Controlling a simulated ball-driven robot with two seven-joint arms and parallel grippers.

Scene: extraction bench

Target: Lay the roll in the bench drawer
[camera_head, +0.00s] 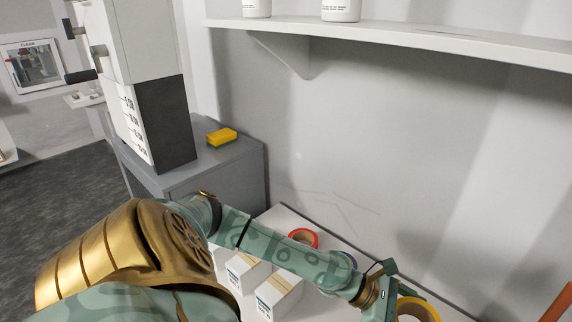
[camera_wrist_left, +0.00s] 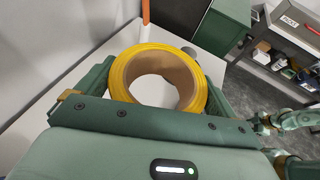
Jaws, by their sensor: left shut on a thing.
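The yellow roll (camera_wrist_left: 198,95) is a ring of tape with a brown cardboard core. My left gripper (camera_wrist_left: 158,82) is shut on it, with one finger at each side of the ring. In the head view the roll (camera_head: 428,307) shows at the lower right, partly cut off by the picture edge, just right of my left gripper (camera_head: 388,295). The roll appears over the white bench top (camera_head: 290,217); whether it touches it I cannot tell. I cannot make out the bench drawer. My right gripper is not clearly visible.
A red roll (camera_head: 303,237) and white boxes (camera_head: 243,272) lie on the bench around my left arm. A grey cabinet (camera_head: 225,172) with a yellow block (camera_head: 222,136) stands behind. A shelf (camera_head: 400,38) overhangs the bench. An orange upright thing (camera_head: 560,303) is at the right.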

